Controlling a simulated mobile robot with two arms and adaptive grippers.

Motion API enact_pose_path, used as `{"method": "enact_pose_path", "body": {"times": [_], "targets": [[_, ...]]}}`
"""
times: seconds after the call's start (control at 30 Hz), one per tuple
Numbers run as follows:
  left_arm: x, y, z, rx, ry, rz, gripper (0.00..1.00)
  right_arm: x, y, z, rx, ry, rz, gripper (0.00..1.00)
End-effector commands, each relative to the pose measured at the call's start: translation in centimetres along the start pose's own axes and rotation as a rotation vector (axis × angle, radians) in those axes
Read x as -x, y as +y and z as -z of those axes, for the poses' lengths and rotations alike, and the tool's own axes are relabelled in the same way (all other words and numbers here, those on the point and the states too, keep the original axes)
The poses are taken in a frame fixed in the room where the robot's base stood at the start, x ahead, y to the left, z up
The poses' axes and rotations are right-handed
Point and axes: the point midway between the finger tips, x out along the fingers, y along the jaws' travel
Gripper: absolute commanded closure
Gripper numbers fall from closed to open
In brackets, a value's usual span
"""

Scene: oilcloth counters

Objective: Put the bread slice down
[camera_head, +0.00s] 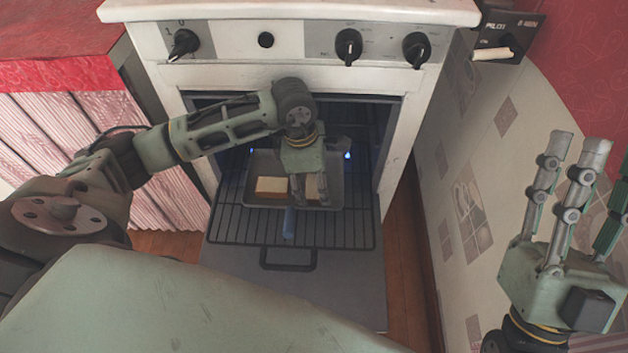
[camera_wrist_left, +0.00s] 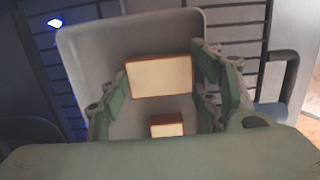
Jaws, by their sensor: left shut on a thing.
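My left gripper (camera_head: 308,195) reaches down over a grey tray (camera_head: 336,192) on the oven rack. In the left wrist view its fingers (camera_wrist_left: 160,88) are shut on a bread slice (camera_wrist_left: 160,78), pale with a brown crust, above the tray (camera_wrist_left: 85,45). A second slice (camera_wrist_left: 167,130) shows lower in that view, partly cut off by my gripper. In the head view one slice (camera_head: 271,187) shows left of the fingers and another piece (camera_head: 314,183) at the fingers, partly hidden. I cannot tell whether the held slice touches the tray. My right gripper (camera_head: 575,165) is open and empty.
The rack (camera_head: 240,228) sticks out over the lowered oven door (camera_head: 340,285). The white stove (camera_head: 250,70) with black knobs rises behind it. A pink-curtained counter (camera_head: 60,125) is at left and a tiled wall (camera_head: 470,190) at right.

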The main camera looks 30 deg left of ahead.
Motion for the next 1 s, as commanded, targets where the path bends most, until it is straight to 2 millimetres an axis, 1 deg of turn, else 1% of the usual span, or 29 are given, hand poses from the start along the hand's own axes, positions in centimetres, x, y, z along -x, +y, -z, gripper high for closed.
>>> {"method": "enact_pose_path", "body": {"times": [0.03, 0.1, 0.47, 0.57, 0.73, 0.9, 1.0], "targets": [[0.0, 0.0, 0.0, 0.0, 0.0, 0.0, 0.4, 0.0, 0.0, 0.2, -0.001, 0.007, 0.0, 0.6], [0.0, 0.0, 0.0, 0.0, 0.0, 0.0, 0.34, 0.0, 0.0, 0.2, -0.001, 0.009, 0.0, 0.6], [0.1, 0.0, 0.0, 0.0, 0.0, 0.0, 0.34, -0.1, 0.0, 0.0, -0.001, -0.001, 0.0, 0.6], [0.6, 0.0, -0.1, 0.0, 0.0, 0.0, 0.34, -0.3, 0.1, -1.2, 0.003, -0.063, -0.002, 0.6], [3.0, 0.1, -0.1, 0.0, -0.001, -0.003, 0.34, 0.0, 0.5, -4.4, 0.012, -0.233, -0.009, 0.6], [5.4, 0.1, -0.1, 0.0, 0.0, -0.002, 0.34, 1.2, 1.0, -7.9, 0.019, -0.417, -0.017, 0.6], [6.5, 0.1, 0.0, 0.001, 0.0, -0.002, 0.34, 2.0, 1.2, -9.4, 0.023, -0.503, -0.021, 0.6]]}}
